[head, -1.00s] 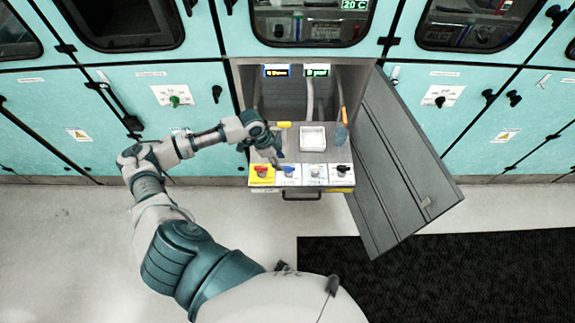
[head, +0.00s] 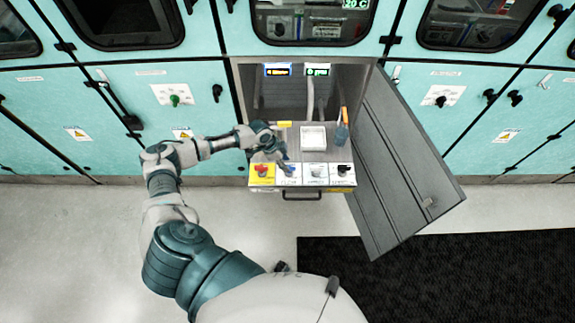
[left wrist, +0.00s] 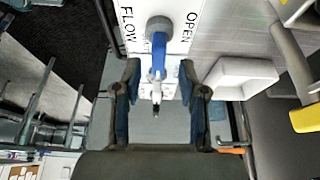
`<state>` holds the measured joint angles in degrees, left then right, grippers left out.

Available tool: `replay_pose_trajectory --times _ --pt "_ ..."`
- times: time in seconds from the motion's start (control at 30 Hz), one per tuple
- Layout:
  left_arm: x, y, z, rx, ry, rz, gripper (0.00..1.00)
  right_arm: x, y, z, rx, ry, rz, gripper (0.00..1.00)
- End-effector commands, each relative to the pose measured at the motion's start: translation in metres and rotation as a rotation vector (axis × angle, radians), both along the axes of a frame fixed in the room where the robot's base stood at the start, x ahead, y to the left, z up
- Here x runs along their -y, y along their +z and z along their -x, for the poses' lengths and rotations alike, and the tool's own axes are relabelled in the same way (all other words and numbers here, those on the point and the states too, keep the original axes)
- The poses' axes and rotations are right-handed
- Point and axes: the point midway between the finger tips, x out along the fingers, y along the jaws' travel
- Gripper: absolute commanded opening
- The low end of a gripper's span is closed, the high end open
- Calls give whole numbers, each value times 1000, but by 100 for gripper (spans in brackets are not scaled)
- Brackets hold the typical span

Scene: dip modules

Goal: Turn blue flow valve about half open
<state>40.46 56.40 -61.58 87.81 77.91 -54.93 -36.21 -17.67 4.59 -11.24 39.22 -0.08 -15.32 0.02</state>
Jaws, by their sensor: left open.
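The blue flow valve (head: 289,169) is second from the left in a row of valves on the front of the open cabinet's shelf. In the left wrist view its blue lever (left wrist: 159,55) lies between "FLOW" and "OPEN" lettering. My left gripper (head: 281,157) is just above it, pointing down. In the left wrist view my left gripper (left wrist: 159,75) is open, with one finger on each side of the lever's end and gaps showing on both sides. I cannot tell whether the fingertips are level with the lever. My right gripper is not in view.
A red valve (head: 262,170) on a yellow plate is left of the blue one; a white valve (head: 315,170) and a black valve (head: 342,169) are right. A white tray (head: 313,138) and a cup with an orange-handled tool (head: 342,131) stand behind. The open door (head: 405,165) bounds the right.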

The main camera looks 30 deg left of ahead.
Motion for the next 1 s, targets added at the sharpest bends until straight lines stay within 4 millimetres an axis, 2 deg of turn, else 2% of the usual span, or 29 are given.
replay_pose_trajectory --times 0.1,0.2,0.53,0.7,1.0 --pt "6 -15 -3 -1 0 0 42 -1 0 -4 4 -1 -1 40" --pt "8 -21 -5 1 0 0 42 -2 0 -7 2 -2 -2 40" --pt "9 -24 -5 0 0 0 42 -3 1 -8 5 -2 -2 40" --pt "9 -24 -5 0 1 0 0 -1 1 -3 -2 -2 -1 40" --pt "8 -24 -5 0 10 -1 0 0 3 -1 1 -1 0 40"
